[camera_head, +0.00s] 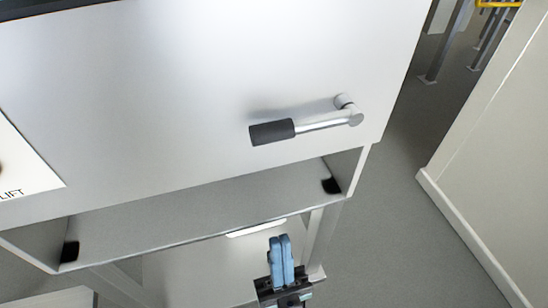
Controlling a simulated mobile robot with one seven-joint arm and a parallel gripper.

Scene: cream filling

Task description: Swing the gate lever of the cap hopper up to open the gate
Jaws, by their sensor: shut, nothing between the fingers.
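The gate lever (325,124) is on the pale grey front of the cap hopper (200,80). Its metal rod runs left from a round pivot at the right to a black grip (271,132), pointing left and slightly down. My gripper (281,242) is at the bottom of the view, below the lever and apart from it. Its blue fingers are together with nothing between them. The gate itself cannot be made out.
Below the hopper front is an open shelf-like recess (190,205) with black corner pieces. A white label (20,165) reading "LIFT" is at the left. A pale wall (490,150) with a skirting stands at the right, with grey floor (410,240) between.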

